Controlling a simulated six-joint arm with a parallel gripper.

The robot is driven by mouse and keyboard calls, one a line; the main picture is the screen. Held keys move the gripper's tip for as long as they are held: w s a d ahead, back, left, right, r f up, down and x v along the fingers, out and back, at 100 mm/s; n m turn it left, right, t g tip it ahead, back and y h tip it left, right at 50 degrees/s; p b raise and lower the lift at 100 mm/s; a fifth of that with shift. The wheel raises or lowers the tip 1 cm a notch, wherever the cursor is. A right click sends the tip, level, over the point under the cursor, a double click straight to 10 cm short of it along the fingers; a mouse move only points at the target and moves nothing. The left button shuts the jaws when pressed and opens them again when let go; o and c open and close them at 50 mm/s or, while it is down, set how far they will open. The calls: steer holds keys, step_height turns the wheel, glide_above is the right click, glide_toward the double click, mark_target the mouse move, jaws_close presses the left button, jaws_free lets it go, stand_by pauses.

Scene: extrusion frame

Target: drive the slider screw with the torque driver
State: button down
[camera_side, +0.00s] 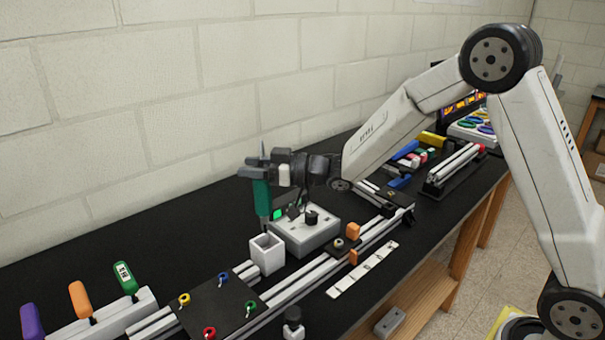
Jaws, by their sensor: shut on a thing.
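My gripper (262,174) is near the middle of the picture, shut on a driver with a teal handle (263,200). The handle hangs below the jaws, and a thin pointed part shows above them. I take this to be the torque driver. It is held in the air behind the white open box and beside the grey control box. On the aluminium rails (310,278), right of the control box, sits a small dark slider plate (347,250) with a round light-coloured screw or knob (338,243). The driver is apart from the slider. How far the screw is in cannot be told.
The grey control box (318,233) has a black knob and a small green display. A white open box (267,254) stands left of it. Purple, orange and green-handled drivers (124,277) stand in a rack at front left. A dark plate (215,304) carries coloured rings.

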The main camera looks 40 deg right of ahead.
stand_by(0.3)
steer(key=shift+s+d+r, duration=0.15)
steer(key=shift+s+d, duration=0.05)
steer(key=shift+d, duration=0.25)
steer(key=w+d+r+v, duration=0.1)
steer(key=d+r+v, duration=0.1)
steer(key=v, duration=1.3)
steer(key=shift+r, duration=0.45)
steer(key=shift+d+f, duration=0.1)
steer(key=shift+f, duration=3.8)
stand_by(0.8)
steer(key=shift+r, duration=0.15)
